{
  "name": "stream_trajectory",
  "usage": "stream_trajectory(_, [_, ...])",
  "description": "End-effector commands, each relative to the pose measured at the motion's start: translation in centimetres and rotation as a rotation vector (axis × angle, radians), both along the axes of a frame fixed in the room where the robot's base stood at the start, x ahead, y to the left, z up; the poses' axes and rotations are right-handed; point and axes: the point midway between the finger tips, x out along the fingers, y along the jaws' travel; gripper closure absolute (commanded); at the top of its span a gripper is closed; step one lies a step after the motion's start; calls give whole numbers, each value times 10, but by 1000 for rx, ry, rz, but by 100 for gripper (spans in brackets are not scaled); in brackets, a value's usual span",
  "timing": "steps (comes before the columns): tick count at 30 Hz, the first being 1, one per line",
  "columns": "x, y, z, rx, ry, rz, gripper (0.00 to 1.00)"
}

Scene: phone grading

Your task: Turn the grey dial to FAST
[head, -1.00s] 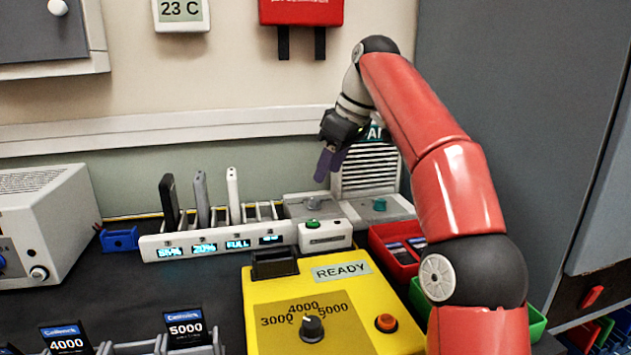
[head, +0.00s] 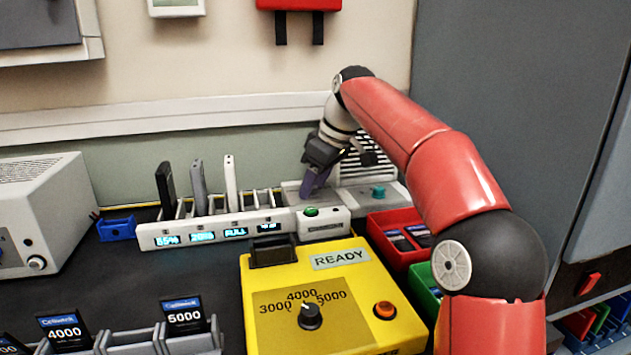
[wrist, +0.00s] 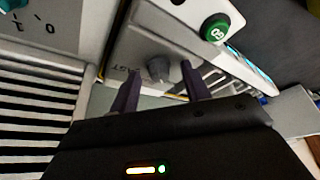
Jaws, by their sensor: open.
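The grey dial (wrist: 158,69) stands on a light grey box (wrist: 140,38) and shows in the wrist view between my two fingers. Part of a label ending in "AST" is readable on the box beside the dial. My gripper (wrist: 158,92) is open, with one purple finger to each side of the dial; I cannot tell whether either touches it. In the head view my gripper (head: 314,184) points down over the grey box (head: 293,188) at the back, and its fingers hide the dial there.
A green button (head: 311,211) sits on a white box in front of the dial. A unit with a teal knob (head: 378,192) and vents is to the right. A phone rack (head: 160,236) stands left, a yellow READY box (head: 262,344) in front, a red bin (head: 410,262) at right.

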Motion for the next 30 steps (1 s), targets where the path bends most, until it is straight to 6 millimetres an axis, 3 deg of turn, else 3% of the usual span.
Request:
stream_trajectory(1, [0, 0, 0, 0, 0, 0, 54])
stream_trajectory(11, [0, 0, 0, 0, 0, 0, 97])
stream_trajectory(20, [0, 0, 0, 0, 0, -38, 97])
stream_trajectory(30, [-2, 2, 0, -2, -1, -261, 97])
